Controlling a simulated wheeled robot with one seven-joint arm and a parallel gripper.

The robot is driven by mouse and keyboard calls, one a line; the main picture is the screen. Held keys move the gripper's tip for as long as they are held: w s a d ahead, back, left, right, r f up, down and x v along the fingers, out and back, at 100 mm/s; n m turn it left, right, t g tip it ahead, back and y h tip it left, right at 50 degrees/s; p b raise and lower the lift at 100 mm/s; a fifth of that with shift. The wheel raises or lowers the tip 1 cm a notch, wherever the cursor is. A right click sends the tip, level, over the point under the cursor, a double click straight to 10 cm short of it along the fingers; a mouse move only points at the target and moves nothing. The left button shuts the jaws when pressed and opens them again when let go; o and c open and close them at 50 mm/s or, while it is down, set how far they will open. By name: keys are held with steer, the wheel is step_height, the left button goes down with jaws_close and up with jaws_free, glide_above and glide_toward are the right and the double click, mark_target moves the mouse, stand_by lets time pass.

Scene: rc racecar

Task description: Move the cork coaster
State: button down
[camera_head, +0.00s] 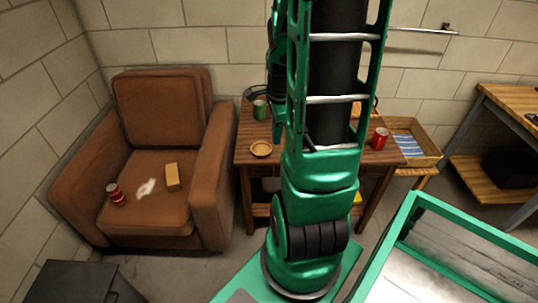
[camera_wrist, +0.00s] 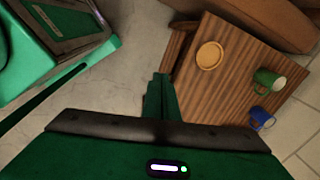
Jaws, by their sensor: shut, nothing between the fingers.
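The cork coaster (camera_head: 261,148) is a round, light tan disc with a raised rim. It lies on the wooden side table (camera_head: 270,170), near the table's left front. It also shows in the wrist view (camera_wrist: 210,55), near the table's corner. My gripper (camera_wrist: 160,82) is in the wrist view, its dark green fingers together and empty. It is apart from the coaster, which lies up and to the right of the fingertips. In the head view my arm covers the middle of the table, and the gripper's fingers cannot be made out.
A green mug (camera_wrist: 267,80) and a blue mug (camera_wrist: 261,118) stand near the coaster. A red can (camera_head: 380,138) is at the table's right. A brown armchair (camera_head: 160,150) with a can, a block and a crumpled white item stands left. A wicker basket (camera_head: 415,145) is at right.

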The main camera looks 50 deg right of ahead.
steer(key=w+d+f+m+t, duration=0.1)
steer(key=w+d+f+m, duration=0.2)
steer(key=d+f+m, duration=0.8)
steer(key=m, duration=0.3)
glide_toward(271, 157)
steer(key=shift+t, duration=0.4)
steer(key=s+f, duration=0.1)
steer(key=f, duration=0.1)
steer(key=s+f, duration=0.1)
steer(key=f, duration=0.1)
steer(key=s+a+f, duration=0.1)
steer(key=shift+s+f, duration=0.1)
steer(key=shift+f, duration=0.3)
steer(key=shift+w+d+f, duration=0.1)
steer(key=shift+w+d, duration=0.05)
steer(key=shift+w, duration=0.4)
steer(key=shift+w+d, duration=0.2)
steer(key=shift+w, duration=0.35)
steer(key=shift+w+d, duration=0.25)
steer(key=shift+w, duration=0.65)
